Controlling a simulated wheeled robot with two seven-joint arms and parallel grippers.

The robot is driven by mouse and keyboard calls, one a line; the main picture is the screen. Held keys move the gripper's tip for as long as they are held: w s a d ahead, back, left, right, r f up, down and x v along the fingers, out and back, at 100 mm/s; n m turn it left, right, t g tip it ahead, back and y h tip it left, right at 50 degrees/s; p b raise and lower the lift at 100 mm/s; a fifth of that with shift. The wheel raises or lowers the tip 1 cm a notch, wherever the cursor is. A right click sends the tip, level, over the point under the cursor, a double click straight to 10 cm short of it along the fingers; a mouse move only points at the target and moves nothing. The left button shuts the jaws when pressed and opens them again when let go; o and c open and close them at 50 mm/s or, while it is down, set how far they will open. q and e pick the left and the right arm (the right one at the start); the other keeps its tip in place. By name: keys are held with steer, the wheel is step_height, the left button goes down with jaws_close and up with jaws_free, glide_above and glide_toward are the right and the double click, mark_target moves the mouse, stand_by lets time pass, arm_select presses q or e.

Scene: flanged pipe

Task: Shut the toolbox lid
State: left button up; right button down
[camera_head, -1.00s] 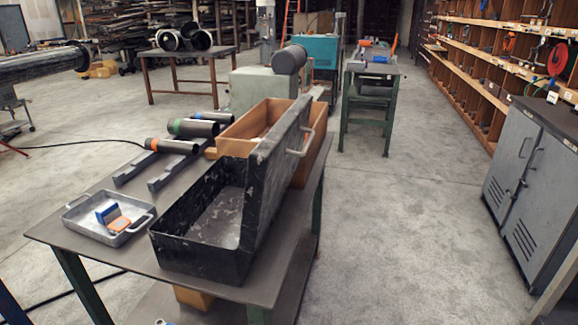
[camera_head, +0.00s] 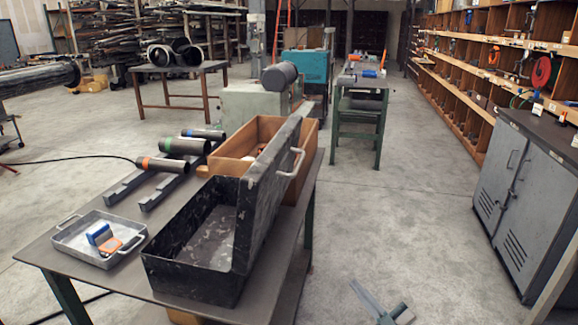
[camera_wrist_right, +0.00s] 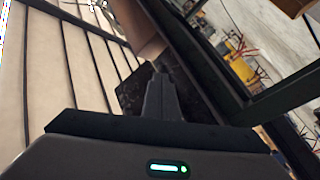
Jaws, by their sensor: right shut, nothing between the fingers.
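The black, scuffed toolbox (camera_head: 190,275) sits near the front right end of the grey table in the head view. Its lid (camera_head: 262,200) stands open, raised along the box's right side, with a light grey handle (camera_head: 293,162) on its outer face. The box's interior looks empty where it shows. My right gripper (camera_head: 362,292) is low in the head view, right of the table and apart from the lid. Its fingers are shut and empty in the right wrist view (camera_wrist_right: 160,88). My left gripper is not in view.
A grey tray (camera_head: 72,238) with a blue and orange item sits left of the toolbox. A wooden crate (camera_head: 235,140) stands close behind the lid, and several dark cylinders lie behind left. Right of the table is open floor (camera_head: 400,210), then a grey cabinet (camera_head: 520,200).

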step_height(320, 180, up, 18)
steer(key=a+n+g+y, duration=0.2)
steer(key=n+g+y, duration=0.1)
steer(key=n+y, duration=0.4)
steer(key=s+a+r+n+g+y+p, duration=0.1)
steer(key=s+r+n+g, duration=0.1)
steer(key=r+n+g, duration=0.3)
steer(key=s+a+r+n+g+y, duration=0.1)
steer(key=s+a+r+n, duration=0.1)
steer(key=r+n, duration=0.35)
steer(key=s+a+r+n+g+p, duration=0.1)
steer(key=s+r+n+g, duration=0.2)
steer(key=r, duration=0.5)
steer(key=p, duration=0.2)
glide_toward(271, 165)
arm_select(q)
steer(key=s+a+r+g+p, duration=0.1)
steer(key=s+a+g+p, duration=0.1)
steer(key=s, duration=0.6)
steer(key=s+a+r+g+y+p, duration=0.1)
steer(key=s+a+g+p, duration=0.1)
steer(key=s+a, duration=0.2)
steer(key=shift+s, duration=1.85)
arm_select(e)
steer(key=shift+x, duration=3.2)
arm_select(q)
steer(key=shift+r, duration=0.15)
arm_select(e)
steer(key=shift+w, duration=0.1)
